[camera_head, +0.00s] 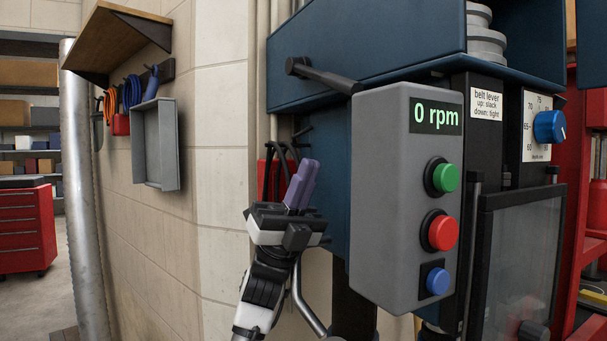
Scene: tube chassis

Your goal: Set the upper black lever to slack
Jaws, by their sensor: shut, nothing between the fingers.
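The upper black lever (325,76) sticks out of the side of the blue machine housing. It runs from a thick round end on the left, slightly down to the right, toward the grey control box. A label (487,103) reads "belt lever, up: slack, down: tight". My gripper (305,170) is below the lever and a little to its left in the picture, apart from it. Its purple fingers point up and are shut with nothing between them.
The grey control box (376,200) shows "0 rpm" and has green, red and blue buttons, close to the right of my gripper. Black cables and a red object (268,178) are behind the fingers. A wall shelf (120,40) and tray (155,145) are at left.

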